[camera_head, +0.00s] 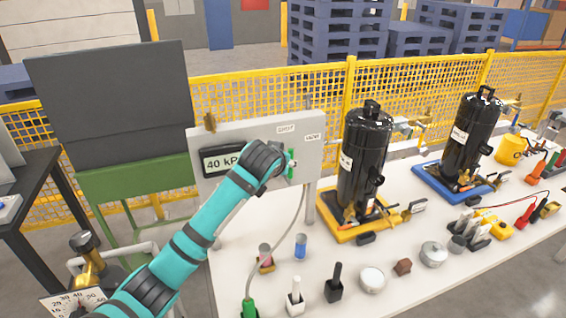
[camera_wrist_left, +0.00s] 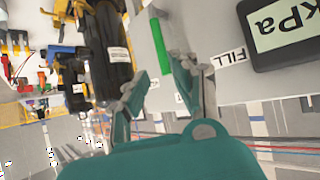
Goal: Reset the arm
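My left arm comes in from the lower left, and its teal links reach the grey panel (camera_head: 235,135). My left gripper (camera_head: 284,168) is in front of the panel, right of the display (camera_head: 222,162), which reads 40 kPa. In the left wrist view the two fingers (camera_wrist_left: 158,78) are spread apart with nothing held between them. A green handle (camera_wrist_left: 160,45) on the panel lies just beyond the fingertips; the head view shows a bit of green (camera_head: 291,161) there, mostly hidden by the wrist. My right gripper is not in view.
Two black compressors (camera_head: 363,155) (camera_head: 470,135) stand on yellow and blue bases on the white table (camera_head: 335,262). A hose (camera_head: 270,245) hangs from the panel. Small tools and fittings line the table's front. A yellow mesh fence (camera_head: 415,90) runs behind.

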